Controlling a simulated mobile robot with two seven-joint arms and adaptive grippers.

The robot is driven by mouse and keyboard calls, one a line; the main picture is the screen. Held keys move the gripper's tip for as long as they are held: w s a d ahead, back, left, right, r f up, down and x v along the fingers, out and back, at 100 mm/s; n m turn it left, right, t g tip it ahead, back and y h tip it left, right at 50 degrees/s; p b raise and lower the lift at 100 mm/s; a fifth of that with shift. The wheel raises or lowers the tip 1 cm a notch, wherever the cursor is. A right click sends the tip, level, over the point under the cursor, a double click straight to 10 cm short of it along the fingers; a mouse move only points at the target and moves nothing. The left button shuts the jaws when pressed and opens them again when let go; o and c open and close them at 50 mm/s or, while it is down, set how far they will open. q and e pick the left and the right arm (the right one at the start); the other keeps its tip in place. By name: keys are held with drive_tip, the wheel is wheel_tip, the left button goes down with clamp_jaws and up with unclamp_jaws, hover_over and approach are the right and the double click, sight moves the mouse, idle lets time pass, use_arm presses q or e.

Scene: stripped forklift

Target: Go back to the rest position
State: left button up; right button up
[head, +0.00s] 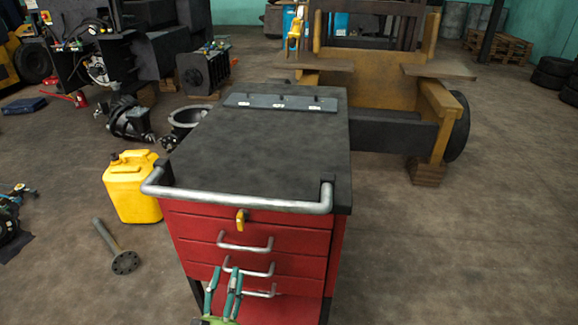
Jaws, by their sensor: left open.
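My left gripper (226,289) shows at the bottom of the head view, with two teal fingers pointing up. It is open, with a gap between the fingers and nothing seen in it. It appears in front of the lower drawers of the red tool cart (296,242); I cannot tell whether it touches the cart. My right gripper is not in view.
The cart's black top (262,150) carries a grey strip (280,103). A yellow canister (133,187) and a flanged shaft (116,246) are left of it. The stripped forklift (390,120) stands behind. The floor at right is clear.

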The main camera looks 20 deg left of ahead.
use_arm(q)
drive_tip(key=s+d+f+m+g+h+p, duration=0.1)
drive_tip(key=s+d+f+g+h+p, duration=0.15)
drive_tip(key=f, duration=0.55)
drive_tip(key=s+d+f+m+g+h+p, duration=0.1)
drive_tip(key=d+f+g, duration=0.25)
drive_tip(key=f, duration=0.45)
drive_tip(key=s+d+f+m+g+h+p, duration=0.1)
drive_tip(key=d+f+g+h, duration=0.15)
drive_tip(key=f, duration=0.65)
drive_tip(key=s+a+f+m+g+p, duration=0.1)
drive_tip(key=s+f+g, duration=0.5)
drive_tip(key=s, duration=0.7)
drive_tip(key=s+a+f+m+g+p, duration=0.1)
drive_tip(key=s+f+g, duration=0.5)
drive_tip(key=s, duration=0.7)
wheel_tip(320, 180, down, 2)
drive_tip(key=shift+s+a+y+p, duration=0.35)
drive_tip(key=shift+a+p, duration=0.25)
drive_tip(key=shift+p, duration=0.35)
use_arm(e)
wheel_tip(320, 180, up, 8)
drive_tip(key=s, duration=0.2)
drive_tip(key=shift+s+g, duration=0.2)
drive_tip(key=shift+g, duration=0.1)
use_arm(q)
drive_tip(key=shift+m, duration=0.3)
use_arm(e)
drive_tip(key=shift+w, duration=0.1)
